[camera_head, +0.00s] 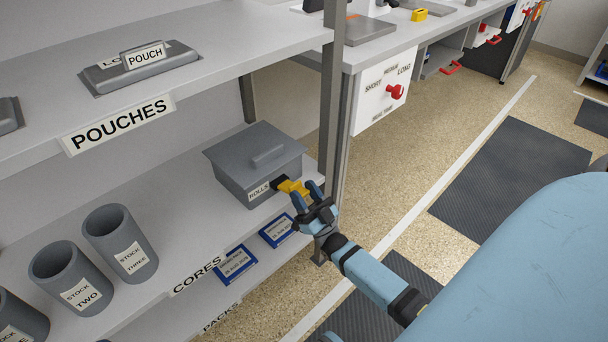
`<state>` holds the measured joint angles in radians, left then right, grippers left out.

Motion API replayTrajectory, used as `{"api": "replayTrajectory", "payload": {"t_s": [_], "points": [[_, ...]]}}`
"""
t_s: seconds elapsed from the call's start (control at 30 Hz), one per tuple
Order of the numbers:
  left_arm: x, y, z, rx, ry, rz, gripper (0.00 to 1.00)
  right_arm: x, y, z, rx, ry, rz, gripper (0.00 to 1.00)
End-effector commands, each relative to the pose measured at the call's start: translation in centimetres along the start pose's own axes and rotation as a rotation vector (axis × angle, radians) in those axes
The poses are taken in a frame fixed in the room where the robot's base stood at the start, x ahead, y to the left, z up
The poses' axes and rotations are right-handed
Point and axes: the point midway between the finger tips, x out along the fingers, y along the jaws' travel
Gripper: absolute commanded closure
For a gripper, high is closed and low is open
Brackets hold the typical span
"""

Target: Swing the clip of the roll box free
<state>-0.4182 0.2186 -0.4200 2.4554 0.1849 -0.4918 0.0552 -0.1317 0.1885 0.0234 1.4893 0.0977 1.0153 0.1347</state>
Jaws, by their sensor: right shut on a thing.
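The roll box (240,172) is a grey lidded box with a ROLLS label, at the right end of the middle shelf. Its lid is on, with a bar handle (268,156) on top. The yellow clip (292,187) is at the box's front face, at the right of the label, with a dark piece at its base. How far the clip is turned is hard to tell. My left gripper is not in view.
Grey cups (121,243) marked STOCK stand left on the same shelf (190,215). A shelf post (330,110) rises just behind my right gripper. Blue-framed cards (236,264) lie below the shelf edge. A pouch container (140,68) sits on the upper shelf. The floor at right is open.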

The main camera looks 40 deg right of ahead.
Motion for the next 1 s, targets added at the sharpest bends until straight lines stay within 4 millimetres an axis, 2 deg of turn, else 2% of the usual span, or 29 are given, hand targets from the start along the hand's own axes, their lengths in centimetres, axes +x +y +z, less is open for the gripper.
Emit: {"api": "replayTrajectory", "payload": {"t_s": [0.03, 0.4, 0.43, 0.53, 0.83, 1.0], "points": [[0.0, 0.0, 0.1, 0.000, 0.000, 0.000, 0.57, -1.0, -0.2, 0.6, 0.002, -0.023, 0.001, 1.00], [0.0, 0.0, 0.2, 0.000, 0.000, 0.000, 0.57, -1.1, -0.2, 0.7, 0.003, -0.025, 0.001, 1.00], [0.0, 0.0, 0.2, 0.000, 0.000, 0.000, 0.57, -1.1, -0.2, 0.7, 0.003, -0.025, 0.001, 0.56], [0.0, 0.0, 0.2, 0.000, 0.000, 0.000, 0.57, -0.9, -0.2, 0.7, 0.003, -0.023, 0.001, 0.33], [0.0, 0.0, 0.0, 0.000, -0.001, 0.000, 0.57, -0.7, -0.1, 0.4, 0.001, -0.013, 0.001, 0.32], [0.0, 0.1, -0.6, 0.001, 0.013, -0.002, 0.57, -2.4, -0.1, 0.3, 0.001, -0.015, 0.001, 0.32]]}}
